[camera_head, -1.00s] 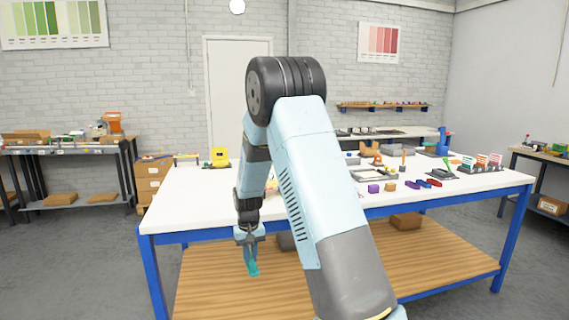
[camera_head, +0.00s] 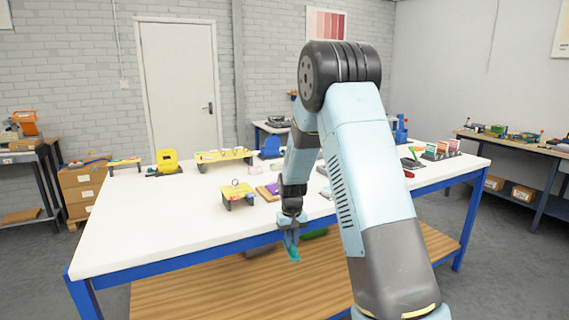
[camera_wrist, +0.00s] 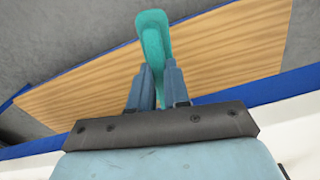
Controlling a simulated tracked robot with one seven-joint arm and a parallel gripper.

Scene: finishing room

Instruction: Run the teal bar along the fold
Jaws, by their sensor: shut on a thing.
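My gripper (camera_head: 290,236) is shut on the teal bar (camera_head: 293,250), which hangs below the fingertips in front of the near edge of the white table (camera_head: 150,215). In the wrist view the teal bar (camera_wrist: 154,38) sticks out beyond the two fingers of my gripper (camera_wrist: 158,85), with the wooden lower shelf behind it. The fold cannot be made out; a small brown and purple item (camera_head: 268,191) lies on the table just behind my gripper, partly hidden by the arm.
A small stand with a yellow top (camera_head: 237,194), a yellow device (camera_head: 167,162) and a long yellow-topped rack (camera_head: 223,156) stand on the table. Its left front is clear. The wooden lower shelf (camera_head: 220,293) lies under it. A side bench (camera_head: 520,148) is at the right.

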